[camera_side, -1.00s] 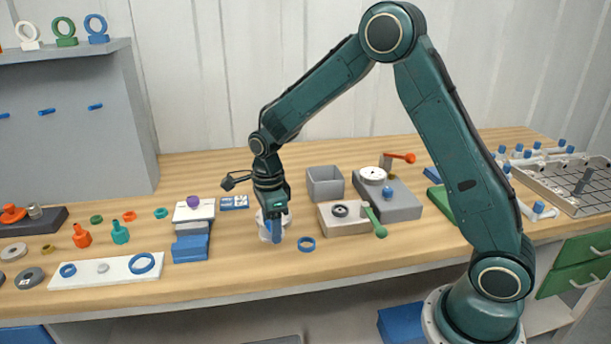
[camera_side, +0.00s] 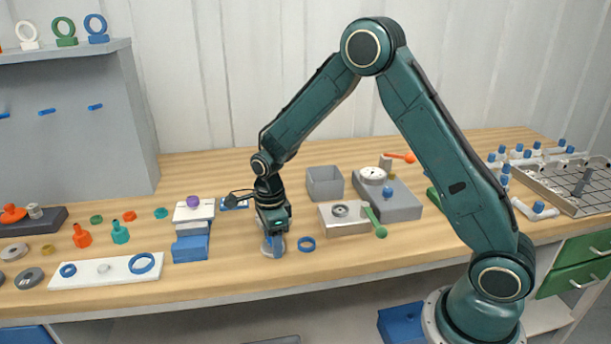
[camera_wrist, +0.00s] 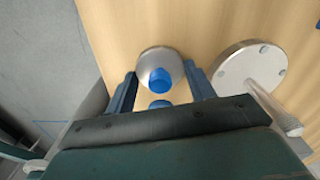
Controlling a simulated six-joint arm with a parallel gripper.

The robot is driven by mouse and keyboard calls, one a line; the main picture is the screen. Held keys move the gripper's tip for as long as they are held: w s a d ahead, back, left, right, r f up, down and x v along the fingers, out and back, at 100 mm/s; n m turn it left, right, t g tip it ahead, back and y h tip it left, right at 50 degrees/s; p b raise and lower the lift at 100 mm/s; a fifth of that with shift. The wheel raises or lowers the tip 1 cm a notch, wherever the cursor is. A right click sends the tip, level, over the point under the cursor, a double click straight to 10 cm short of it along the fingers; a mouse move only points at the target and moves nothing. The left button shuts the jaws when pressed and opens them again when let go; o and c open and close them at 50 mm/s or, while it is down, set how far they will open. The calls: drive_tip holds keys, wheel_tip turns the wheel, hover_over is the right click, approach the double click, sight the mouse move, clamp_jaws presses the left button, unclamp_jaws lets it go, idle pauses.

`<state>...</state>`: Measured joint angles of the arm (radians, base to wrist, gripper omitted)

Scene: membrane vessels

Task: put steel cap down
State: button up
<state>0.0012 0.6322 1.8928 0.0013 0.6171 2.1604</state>
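In the wrist view a round grey steel cap (camera_wrist: 147,63) with a blue knob (camera_wrist: 160,80) on it lies between the two blue fingers of my gripper (camera_wrist: 160,72). The fingers are at its left and right edges and look shut on it. In the side view my gripper (camera_side: 275,245) points down, low over the wooden bench, with grey metal around and behind its fingertips. I cannot tell whether the cap's underside touches the bench. The wrist view shows a flat steel disc (camera_wrist: 240,68) with small round marks just right of the cap.
A blue block (camera_side: 190,248) and white block (camera_side: 193,213) stand close left. A beige fixture (camera_side: 345,222) and grey bin (camera_side: 325,184) are farther right. The white ring plate (camera_side: 118,270) lies farther left.

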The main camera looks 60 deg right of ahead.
drive_tip(key=o, duration=0.4)
drive_tip(key=shift+c, duration=0.2)
drive_tip(key=shift+r, duration=0.1)
wheel_tip(320, 180, up, 12)
idle(0.4)
idle(0.5)
